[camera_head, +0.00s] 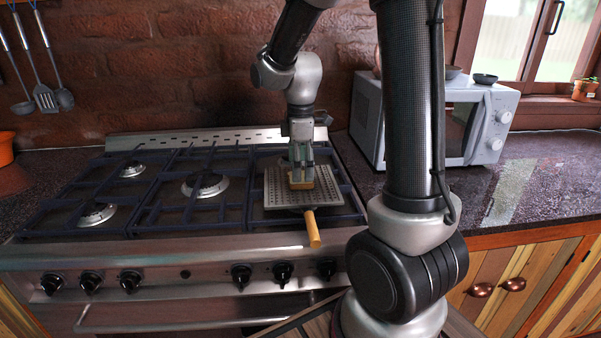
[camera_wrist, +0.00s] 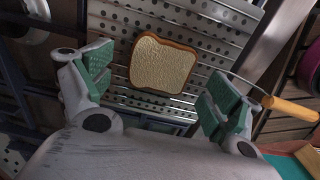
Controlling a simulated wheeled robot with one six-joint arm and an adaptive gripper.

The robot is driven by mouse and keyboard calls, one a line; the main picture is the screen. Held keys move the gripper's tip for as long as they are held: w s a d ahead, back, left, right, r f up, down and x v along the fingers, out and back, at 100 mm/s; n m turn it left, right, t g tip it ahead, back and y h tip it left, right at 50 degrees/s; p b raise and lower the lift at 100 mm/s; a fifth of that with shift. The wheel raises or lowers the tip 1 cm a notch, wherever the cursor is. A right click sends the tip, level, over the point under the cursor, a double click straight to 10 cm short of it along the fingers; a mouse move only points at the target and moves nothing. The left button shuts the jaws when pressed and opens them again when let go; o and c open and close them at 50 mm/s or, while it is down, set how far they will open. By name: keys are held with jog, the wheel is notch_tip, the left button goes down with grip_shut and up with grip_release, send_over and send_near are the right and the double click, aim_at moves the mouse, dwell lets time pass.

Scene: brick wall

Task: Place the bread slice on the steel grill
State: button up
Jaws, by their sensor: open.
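The bread slice (camera_wrist: 163,64) lies flat on the perforated steel grill (camera_wrist: 200,20) in the wrist view, with bare grill around it. In the head view the bread slice (camera_head: 301,184) shows as a small brown patch on the steel grill (camera_head: 330,195), partly hidden by my gripper. The grill rests on the right side of the stove, and its wooden handle (camera_head: 312,228) points toward the front edge. My gripper (camera_head: 301,168) points down above the bread. In the wrist view my gripper (camera_wrist: 157,92) has its green-padded fingers wide apart, one on each side of the slice, holding nothing.
The stove's dark grates and burners (camera_head: 204,186) spread to the left of the grill. A white microwave (camera_head: 470,125) stands on the right counter. Utensils (camera_head: 45,95) hang on the brick wall at the left. The right counter in front of the microwave is clear.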

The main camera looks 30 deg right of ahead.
notch_tip(320, 180, up, 10)
jog(key=s+d+r+m+t, duration=0.1)
jog(key=s+m+t, duration=0.3)
jog(key=s+m, duration=0.9)
jog(key=s+r, duration=0.1)
jog(key=s, duration=0.5)
jog(key=shift+s+d, duration=0.2)
jog(key=shift+s, duration=0.1)
dwell(1.2)
